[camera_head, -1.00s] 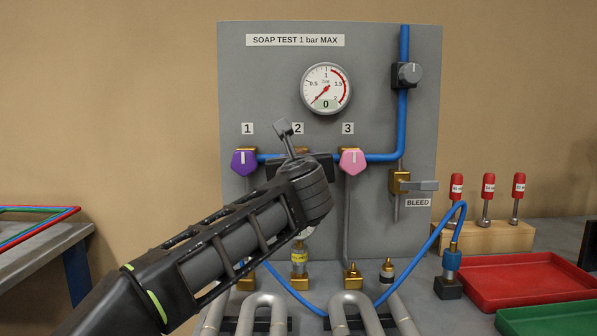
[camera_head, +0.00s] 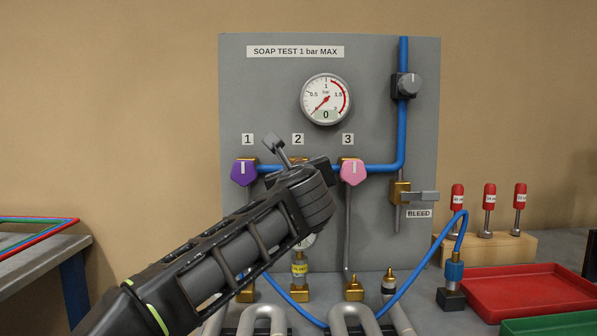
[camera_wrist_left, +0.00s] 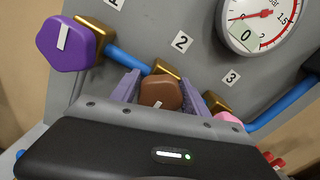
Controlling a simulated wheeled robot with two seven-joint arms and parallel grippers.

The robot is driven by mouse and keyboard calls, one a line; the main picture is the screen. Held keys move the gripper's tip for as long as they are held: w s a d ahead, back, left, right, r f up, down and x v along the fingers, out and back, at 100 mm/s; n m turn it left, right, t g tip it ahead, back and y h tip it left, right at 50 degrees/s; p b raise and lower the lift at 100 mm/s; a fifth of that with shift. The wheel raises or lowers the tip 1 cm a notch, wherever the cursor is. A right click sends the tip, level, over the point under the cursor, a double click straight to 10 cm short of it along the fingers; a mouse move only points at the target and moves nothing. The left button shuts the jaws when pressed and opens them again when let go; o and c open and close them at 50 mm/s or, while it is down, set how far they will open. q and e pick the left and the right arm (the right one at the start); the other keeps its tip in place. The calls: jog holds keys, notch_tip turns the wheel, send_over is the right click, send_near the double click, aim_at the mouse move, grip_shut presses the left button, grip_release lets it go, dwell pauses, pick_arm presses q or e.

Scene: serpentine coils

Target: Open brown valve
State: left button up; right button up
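The brown valve knob (camera_wrist_left: 160,92), with a short white mark, sits under label 2 on the blue pipe in the left wrist view. My left gripper (camera_wrist_left: 157,90) reaches around it, one finger on each side. The fingers are apart; any gap to the knob is very narrow, and I cannot see firm contact. In the head view my left gripper (camera_head: 300,174) hides the brown knob. A purple knob (camera_head: 244,172) is at its left under label 1, and a pink knob (camera_head: 353,173) at its right under label 3. My right gripper is not in view.
Grey coils (camera_head: 262,314) and a blue hose (camera_head: 425,255) lie below. A red tray (camera_head: 520,288) stands at right.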

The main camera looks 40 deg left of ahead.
pick_arm(q)
jog(key=shift+o, duration=1.2)
jog(key=shift+v, duration=3.95)
